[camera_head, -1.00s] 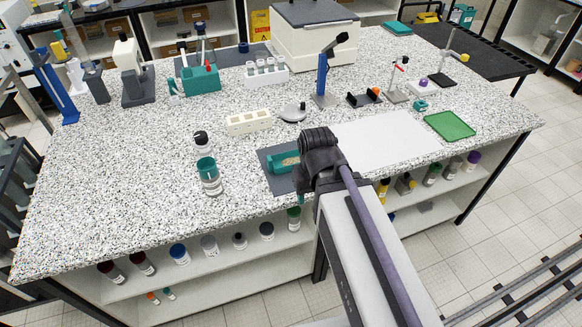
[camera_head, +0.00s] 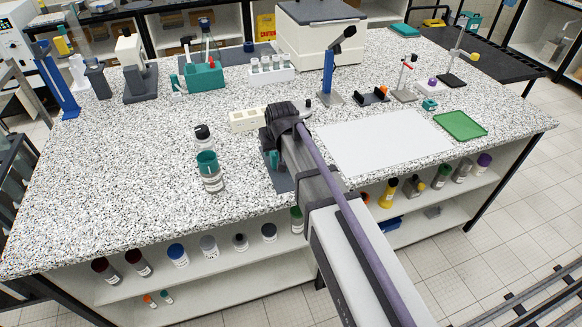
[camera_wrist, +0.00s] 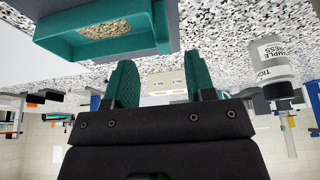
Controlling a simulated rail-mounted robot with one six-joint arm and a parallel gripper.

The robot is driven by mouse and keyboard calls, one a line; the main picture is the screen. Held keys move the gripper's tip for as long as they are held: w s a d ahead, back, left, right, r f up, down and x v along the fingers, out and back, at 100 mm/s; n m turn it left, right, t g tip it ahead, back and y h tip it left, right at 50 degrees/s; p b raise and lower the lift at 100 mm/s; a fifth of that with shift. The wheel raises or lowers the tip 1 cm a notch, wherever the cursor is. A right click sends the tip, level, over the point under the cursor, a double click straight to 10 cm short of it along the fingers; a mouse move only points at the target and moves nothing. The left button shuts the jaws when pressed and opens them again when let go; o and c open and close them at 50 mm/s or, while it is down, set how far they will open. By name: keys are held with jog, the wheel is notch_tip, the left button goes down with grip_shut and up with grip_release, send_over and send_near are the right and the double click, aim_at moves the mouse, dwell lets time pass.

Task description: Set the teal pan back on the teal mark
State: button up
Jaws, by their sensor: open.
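A rectangular teal pan (camera_wrist: 110,42) with tan grains in it sits on a dark grey mat (camera_wrist: 62,5) in the upside-down wrist view. In the head view my arm hides most of the pan (camera_head: 273,160), and part of the mat (camera_head: 281,184) shows beneath it. My gripper (camera_wrist: 160,78) is open, with two teal fingers apart and nothing between them. The pan is beside the fingers in the wrist view, not between them. In the head view my arm covers the fingertips. I cannot make out a teal mark.
A clear jar with a teal top (camera_head: 209,172) and a black-capped bottle (camera_head: 203,138) stand left of my arm. A cream block with wells (camera_head: 246,120) is behind them. A bare white sheet (camera_head: 382,140) and a green tray (camera_head: 461,125) lie to the right. The front left bench is clear.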

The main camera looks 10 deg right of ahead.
aim_at(274, 155)
jog(key=b+x, duration=0.1)
jog(key=x, duration=0.1)
jog(key=b+x, duration=0.4)
jog(key=shift+s+a+f, duration=0.15)
jog(key=shift+f, duration=0.25)
jog(key=shift+r, duration=0.3)
jog(key=shift+c, duration=0.4)
grip_shut()
